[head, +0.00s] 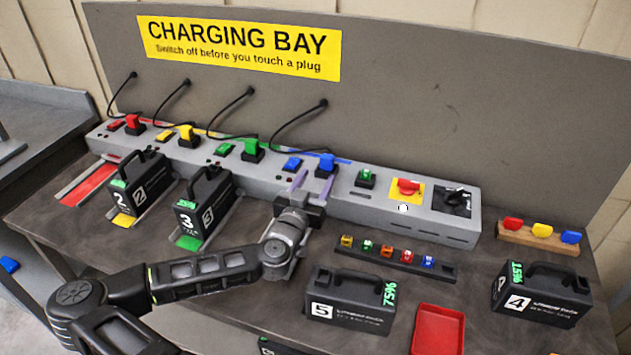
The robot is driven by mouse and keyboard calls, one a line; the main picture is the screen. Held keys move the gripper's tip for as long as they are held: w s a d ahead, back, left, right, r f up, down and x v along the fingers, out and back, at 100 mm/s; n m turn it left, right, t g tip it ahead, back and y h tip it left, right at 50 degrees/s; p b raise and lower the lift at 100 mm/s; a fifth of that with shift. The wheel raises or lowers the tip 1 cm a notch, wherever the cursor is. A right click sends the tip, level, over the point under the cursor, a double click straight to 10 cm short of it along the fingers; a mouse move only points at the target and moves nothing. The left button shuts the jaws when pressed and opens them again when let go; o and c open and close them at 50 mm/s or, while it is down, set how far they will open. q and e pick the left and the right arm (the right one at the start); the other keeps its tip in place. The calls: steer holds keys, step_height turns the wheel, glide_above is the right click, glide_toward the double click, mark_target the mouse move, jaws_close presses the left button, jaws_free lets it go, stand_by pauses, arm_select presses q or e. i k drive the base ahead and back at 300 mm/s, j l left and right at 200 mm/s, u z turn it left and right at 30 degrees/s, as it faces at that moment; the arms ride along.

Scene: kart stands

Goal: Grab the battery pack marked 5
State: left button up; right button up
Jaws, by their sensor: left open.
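The battery pack marked 5 (350,302) is a black case with a top handle, a white 5 label and a green 75% readout. It stands upright on the bench at front centre, apart from the charger. My left gripper (312,184) is open at the charging strip, up and left of pack 5, with its fingers just in front of and below the blue plug (326,163). I cannot tell whether they touch the plug. Nothing shows held between the fingers. The wrist and forearm hide the bench part below the blue plug. My right gripper is not in view.
Packs 2 (138,187) and 3 (206,208) stand in the yellow and green bays; pack 4 (541,296) is at right. A red tray (438,330) sits right of pack 5. A rack of small numbered blocks (398,260) lies behind it. The charging strip (345,207) spans the back.

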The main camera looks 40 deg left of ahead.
mark_target(350, 298)
steer(key=k+l, duration=0.25)
steer(key=k, duration=0.2)
steer(key=k+l, duration=0.25)
steer(key=k, duration=0.25)
steer(key=k+l, duration=0.25)
steer(key=k, duration=0.2)
